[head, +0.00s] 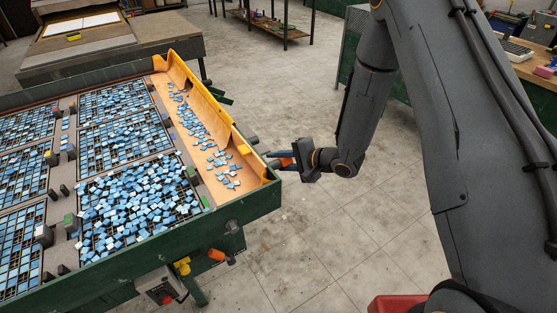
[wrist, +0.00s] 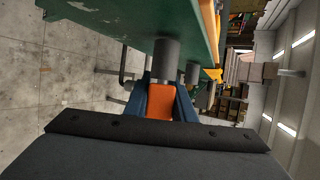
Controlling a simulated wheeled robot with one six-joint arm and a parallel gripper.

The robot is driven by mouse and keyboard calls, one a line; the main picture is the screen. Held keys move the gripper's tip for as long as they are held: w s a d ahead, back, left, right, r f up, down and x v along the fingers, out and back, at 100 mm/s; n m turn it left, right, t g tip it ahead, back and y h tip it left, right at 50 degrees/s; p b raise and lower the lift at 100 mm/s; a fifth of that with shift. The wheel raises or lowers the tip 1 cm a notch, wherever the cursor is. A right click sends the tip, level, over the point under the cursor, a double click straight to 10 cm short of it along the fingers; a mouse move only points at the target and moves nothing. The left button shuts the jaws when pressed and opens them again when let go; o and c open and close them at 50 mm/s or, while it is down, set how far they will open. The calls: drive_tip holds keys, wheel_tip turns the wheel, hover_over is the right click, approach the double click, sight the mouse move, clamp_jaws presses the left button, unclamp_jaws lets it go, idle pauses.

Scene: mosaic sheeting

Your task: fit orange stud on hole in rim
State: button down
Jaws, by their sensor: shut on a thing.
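My gripper (head: 281,160) is shut on the orange stud (wrist: 160,100), between its blue fingers. It is just outside the right side of the green table rim (head: 240,211), close to the rim's far part. In the wrist view a grey cylinder (wrist: 166,62) runs from the orange stud to the green rim (wrist: 105,17). I cannot tell whether it belongs to the stud or to the rim. A second grey cylinder (wrist: 193,73) stands behind it. The hole in the rim cannot be made out.
The table holds grids of blue tiles (head: 135,203) and a yellow-edged chute (head: 213,120) with loose tiles. An orange handle (head: 217,255) juts from the near side. A workbench (head: 115,40) stands behind left. The floor (head: 320,230) right of the table is clear.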

sight(288, 161)
drive_tip(key=shift+s+a, duration=0.15)
drive_tip(key=shift+a, duration=0.05)
drive_tip(key=c, duration=1.4)
unclamp_jaws()
drive_tip(key=shift+b+v, duration=1)
drive_tip(key=shift+v, duration=2.95)
